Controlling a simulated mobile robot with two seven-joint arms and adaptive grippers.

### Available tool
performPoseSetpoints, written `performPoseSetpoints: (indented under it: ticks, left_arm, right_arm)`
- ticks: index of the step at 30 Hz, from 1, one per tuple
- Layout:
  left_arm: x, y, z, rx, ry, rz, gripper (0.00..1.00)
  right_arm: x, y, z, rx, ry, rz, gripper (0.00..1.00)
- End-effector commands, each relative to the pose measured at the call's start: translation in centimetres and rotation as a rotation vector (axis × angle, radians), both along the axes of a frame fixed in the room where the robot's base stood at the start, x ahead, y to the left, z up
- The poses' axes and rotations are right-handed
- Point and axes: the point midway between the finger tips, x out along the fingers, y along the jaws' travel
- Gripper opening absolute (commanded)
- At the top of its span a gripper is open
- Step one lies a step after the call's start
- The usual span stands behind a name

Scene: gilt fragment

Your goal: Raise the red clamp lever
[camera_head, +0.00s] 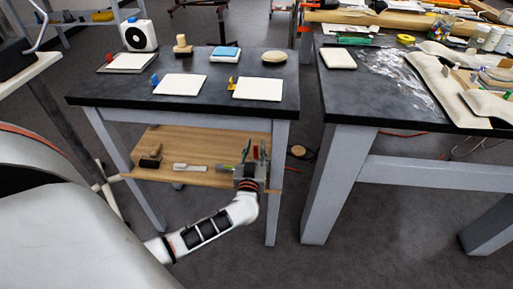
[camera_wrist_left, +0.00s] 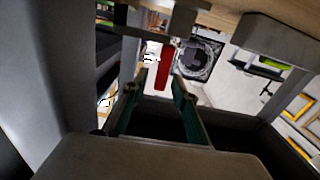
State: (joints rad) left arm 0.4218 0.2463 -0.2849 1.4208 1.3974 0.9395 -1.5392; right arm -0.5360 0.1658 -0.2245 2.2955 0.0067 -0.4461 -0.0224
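A red upright bar, which looks like the red clamp lever (camera_head: 256,152), shows between the fingers of my left gripper (camera_head: 254,153) by the right end of the lower wooden shelf. In the left wrist view the red lever (camera_wrist_left: 165,68) stands near upright beyond the two green-padded fingertips of the gripper (camera_wrist_left: 160,88). The fingers are apart, with a gap between them, and no contact with the lever is visible. The lever's mounting is hidden. A small red piece (camera_head: 109,57) also shows beside a white tile on the dark tabletop. My right gripper is not in view.
A blue piece (camera_head: 154,79) and yellow piece (camera_head: 231,84) sit by white tiles. A grey table leg is close right of my gripper.

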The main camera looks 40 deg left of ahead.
Motion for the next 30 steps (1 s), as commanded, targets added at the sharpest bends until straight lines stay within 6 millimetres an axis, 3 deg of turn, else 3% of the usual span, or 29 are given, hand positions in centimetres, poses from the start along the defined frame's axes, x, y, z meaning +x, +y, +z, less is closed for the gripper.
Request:
performPoseSetpoints:
  ticks: [5, 8, 20, 30]
  left_arm:
    - [0.0, 0.0, 0.1, 0.001, -0.001, 0.000, 0.25]
    - [0.0, 0.0, 0.1, 0.001, -0.001, 0.000, 0.00]
    - [-0.1, 0.1, 0.1, -0.025, -0.017, 0.000, 0.00]
    - [-0.8, 1.2, 0.1, -0.201, -0.125, 0.000, 0.00]
  right_arm:
    - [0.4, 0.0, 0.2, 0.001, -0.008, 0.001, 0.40]
    - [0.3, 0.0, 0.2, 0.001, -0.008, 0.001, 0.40]
    - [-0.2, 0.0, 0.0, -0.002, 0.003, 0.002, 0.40]
    - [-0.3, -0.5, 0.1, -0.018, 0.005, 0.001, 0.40]
